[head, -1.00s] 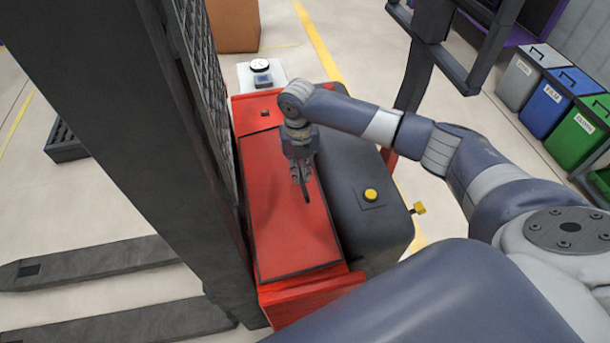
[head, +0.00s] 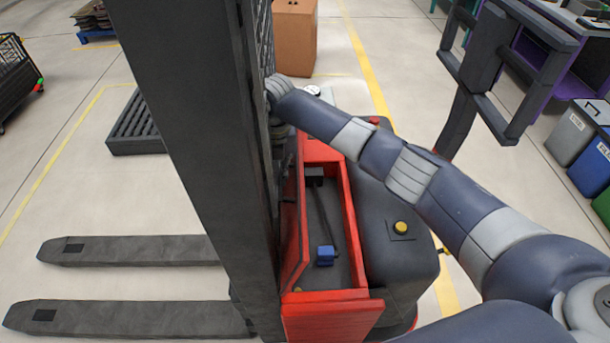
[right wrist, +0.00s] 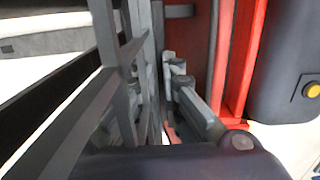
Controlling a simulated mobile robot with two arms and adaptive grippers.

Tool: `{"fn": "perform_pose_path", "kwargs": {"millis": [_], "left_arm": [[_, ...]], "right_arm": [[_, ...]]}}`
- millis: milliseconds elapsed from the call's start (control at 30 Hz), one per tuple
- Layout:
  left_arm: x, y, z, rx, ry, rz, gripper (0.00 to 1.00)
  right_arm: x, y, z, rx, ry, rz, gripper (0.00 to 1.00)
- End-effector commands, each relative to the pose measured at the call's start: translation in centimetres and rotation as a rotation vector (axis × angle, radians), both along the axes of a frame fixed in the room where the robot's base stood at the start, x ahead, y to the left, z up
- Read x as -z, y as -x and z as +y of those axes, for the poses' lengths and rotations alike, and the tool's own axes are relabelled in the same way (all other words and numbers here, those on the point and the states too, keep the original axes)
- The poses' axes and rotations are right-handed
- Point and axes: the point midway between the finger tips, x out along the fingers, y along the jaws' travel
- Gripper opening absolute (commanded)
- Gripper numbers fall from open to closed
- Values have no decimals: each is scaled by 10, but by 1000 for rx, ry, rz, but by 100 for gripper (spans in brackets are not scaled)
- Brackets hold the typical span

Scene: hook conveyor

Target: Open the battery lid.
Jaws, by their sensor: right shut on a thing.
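The red battery lid (head: 296,243) of the forklift stands steeply raised on the left side of the battery compartment (head: 335,272), close to the mast. The compartment is uncovered and shows a dark inside with a blue connector (head: 325,254) and a black cable. My right gripper (head: 287,165) is at the lid's far part, between lid and mast, partly hidden by the mast. In the right wrist view my right gripper (right wrist: 172,75) is shut against the red lid (right wrist: 200,45); the exact contact is hard to see. My left gripper is not in view.
The black mast (head: 205,150) with its grille stands right beside my right gripper and lid. A dark cover with a yellow button (head: 401,228) lies right of the compartment. Forks (head: 130,250) extend left. A cardboard box (head: 295,38) stands behind.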

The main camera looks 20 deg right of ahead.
Motion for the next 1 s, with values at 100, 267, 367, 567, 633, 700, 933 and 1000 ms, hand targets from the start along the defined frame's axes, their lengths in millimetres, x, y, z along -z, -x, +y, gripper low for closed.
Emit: {"fn": "perform_pose_path", "kwargs": {"millis": [100,267,367,567,633,700,933,1000], "left_arm": [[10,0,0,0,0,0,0],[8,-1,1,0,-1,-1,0],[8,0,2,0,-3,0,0],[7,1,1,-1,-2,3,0],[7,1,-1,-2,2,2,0],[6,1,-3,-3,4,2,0],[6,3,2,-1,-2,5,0],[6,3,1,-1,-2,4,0]], "right_arm": [[27,8,12,-4,17,38,1],[26,9,5,0,26,41,30],[26,9,4,2,28,42,30],[23,8,5,1,24,37,30],[21,7,6,0,22,35,30],[20,7,7,0,20,33,30],[4,5,7,0,18,30,30],[-9,5,7,0,18,27,30]]}}
